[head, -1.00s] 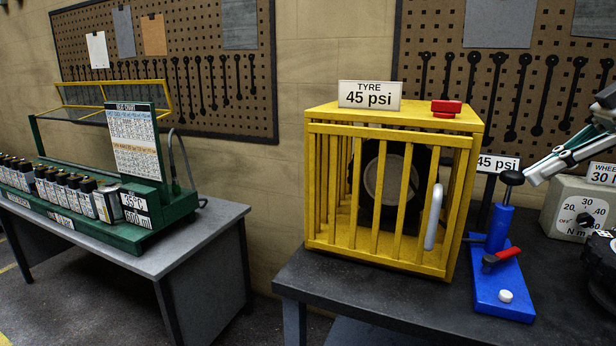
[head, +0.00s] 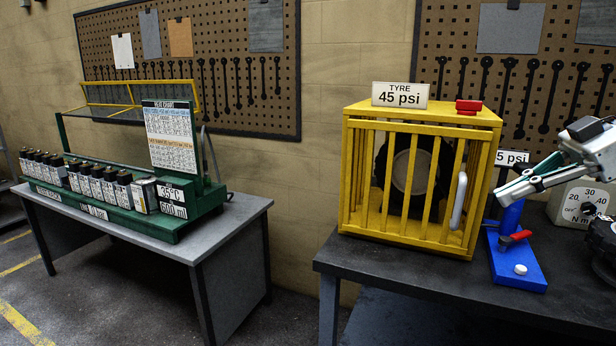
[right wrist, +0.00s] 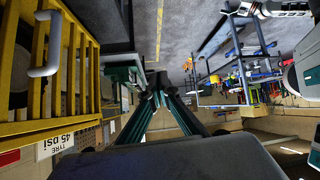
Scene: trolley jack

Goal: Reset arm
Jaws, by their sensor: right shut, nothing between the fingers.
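My right gripper (head: 503,191) comes in from the right in the head view, with its fingers together and nothing between them. Its tips are in front of the top of the blue pump (head: 515,255), which has a red lever, and hide its black knob. I cannot tell whether they touch. The gripper also shows in the right wrist view (right wrist: 158,84), fingertips together. To its left stands the yellow cage (head: 420,185) with a tyre (head: 405,172) inside, and it also shows in the right wrist view (right wrist: 45,75).
The dark bench (head: 400,275) carries the cage, the pump and a dial box (head: 582,205) at the right. Open floor lies between the tables.

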